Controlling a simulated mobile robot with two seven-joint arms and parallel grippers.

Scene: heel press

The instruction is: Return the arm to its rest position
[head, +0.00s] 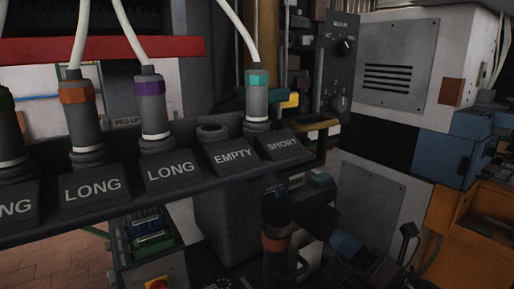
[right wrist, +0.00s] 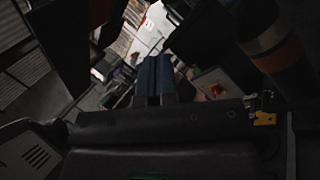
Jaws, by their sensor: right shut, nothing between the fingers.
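My right gripper (head: 276,190) is in the lower middle of the head view, just below the labelled rack. Its dark wrist and blue arm link come in from the lower right. In the right wrist view its blue fingers (right wrist: 154,78) are together with nothing between them. A dark cylinder with an orange band (head: 275,244) stands just below and beside the gripper in the head view. A similar banded cylinder (right wrist: 265,42) shows at the upper right of the right wrist view. My left gripper is not in view.
The dark rack (head: 130,200) crosses the left and middle, with labels LONG, EMPTY and SHORT. Orange (head: 75,94), purple (head: 150,88) and teal (head: 258,78) banded pegs with white cables stand in it. A control box (head: 150,245) sits below. Grey cabinets (head: 398,62) stand right.

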